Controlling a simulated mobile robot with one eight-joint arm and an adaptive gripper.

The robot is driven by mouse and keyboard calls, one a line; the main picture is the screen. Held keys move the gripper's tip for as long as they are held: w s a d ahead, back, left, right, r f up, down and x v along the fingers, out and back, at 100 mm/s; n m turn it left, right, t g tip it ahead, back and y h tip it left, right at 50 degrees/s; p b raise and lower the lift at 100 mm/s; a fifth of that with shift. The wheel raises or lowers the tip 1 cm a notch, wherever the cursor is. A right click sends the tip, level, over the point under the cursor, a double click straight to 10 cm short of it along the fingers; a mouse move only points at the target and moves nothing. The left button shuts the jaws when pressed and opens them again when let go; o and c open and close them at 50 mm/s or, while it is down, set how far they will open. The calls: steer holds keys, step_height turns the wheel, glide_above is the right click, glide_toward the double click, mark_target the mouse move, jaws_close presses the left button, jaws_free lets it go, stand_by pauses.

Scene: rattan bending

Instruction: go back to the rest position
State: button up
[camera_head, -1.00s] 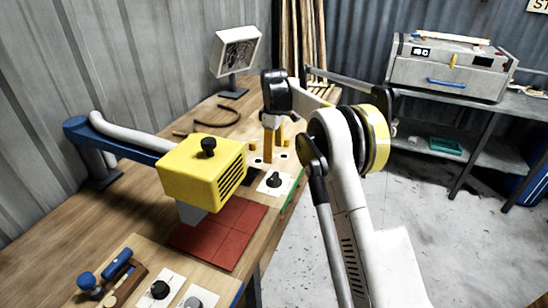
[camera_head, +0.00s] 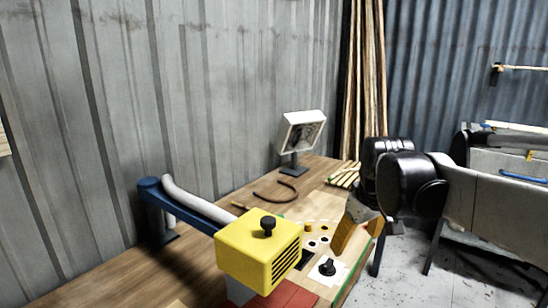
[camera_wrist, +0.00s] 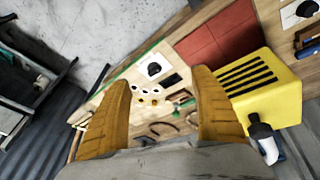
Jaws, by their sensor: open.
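My gripper (camera_wrist: 163,100) is open and empty in the wrist view, its two orange-brown fingers spread wide with the workbench showing between them. In the head view my gripper (camera_head: 352,232) hangs at the right edge of the wooden workbench, partly hidden by my black wrist joint. No object is between the fingers. A curved dark rattan piece (camera_head: 275,190) lies on the bench beyond the yellow box.
The yellow vented box (camera_head: 262,248) on a blue arm (camera_head: 185,205) stands over red tiles (camera_head: 290,296). A black knob (camera_head: 327,267) and a framed panel on a stand (camera_head: 302,132) are on the bench (camera_head: 110,277). Tall wooden strips (camera_head: 362,80) lean at the back wall.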

steer(key=s+f+m+t, duration=0.1)
steer(key=s+f+m, duration=0.1)
steer(key=s, duration=0.8)
steer(key=s+f+m+t, duration=0.2)
steer(key=s+f, duration=0.3)
steer(key=s, duration=0.4)
steer(key=shift+s+f+m, duration=0.25)
steer(key=shift+s+m, duration=0.1)
steer(key=shift+m, duration=0.05)
